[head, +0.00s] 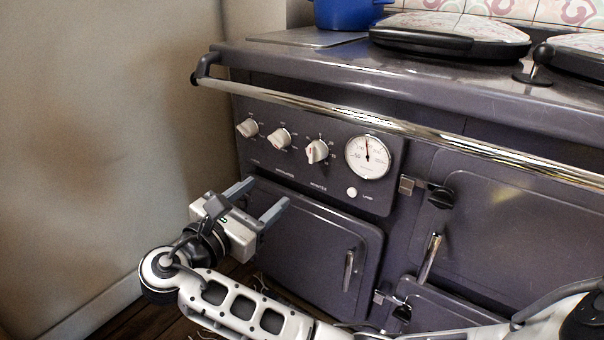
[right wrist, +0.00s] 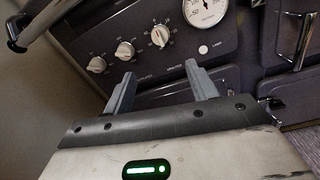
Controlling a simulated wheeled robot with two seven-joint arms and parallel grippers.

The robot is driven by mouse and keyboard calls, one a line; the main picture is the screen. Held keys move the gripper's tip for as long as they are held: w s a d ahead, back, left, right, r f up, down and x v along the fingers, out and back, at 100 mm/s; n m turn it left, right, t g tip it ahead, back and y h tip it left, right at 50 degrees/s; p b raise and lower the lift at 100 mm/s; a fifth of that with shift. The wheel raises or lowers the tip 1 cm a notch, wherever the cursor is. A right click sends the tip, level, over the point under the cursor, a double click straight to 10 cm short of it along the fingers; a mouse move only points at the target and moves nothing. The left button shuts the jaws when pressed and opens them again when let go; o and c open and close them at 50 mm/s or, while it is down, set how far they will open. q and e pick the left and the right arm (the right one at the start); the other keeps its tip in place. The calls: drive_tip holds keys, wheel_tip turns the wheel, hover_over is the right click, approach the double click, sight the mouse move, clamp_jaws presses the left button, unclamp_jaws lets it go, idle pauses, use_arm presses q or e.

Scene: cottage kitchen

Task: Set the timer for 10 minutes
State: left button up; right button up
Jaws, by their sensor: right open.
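My left gripper is out of view.
A chrome rail (head: 370,121) runs across the stove above the knobs. A round white gauge (head: 367,157) and a small lamp button (head: 351,192) are right of them. Oven doors (head: 315,245) with handles lie below. A plain wall (head: 100,150) stands at the left.

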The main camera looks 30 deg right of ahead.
sight(311, 156)
drive_tip(key=b+x, duration=0.4)
drive_tip(key=x, duration=1.1)
drive_tip(key=shift+d+b, duration=0.15)
drive_tip(key=shift+b, duration=0.25)
drive_tip(key=shift+w+d, duration=0.15)
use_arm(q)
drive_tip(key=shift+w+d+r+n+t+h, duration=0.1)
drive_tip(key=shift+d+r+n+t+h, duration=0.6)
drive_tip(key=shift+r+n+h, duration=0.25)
use_arm(e)
drive_tip(key=c, duration=1)
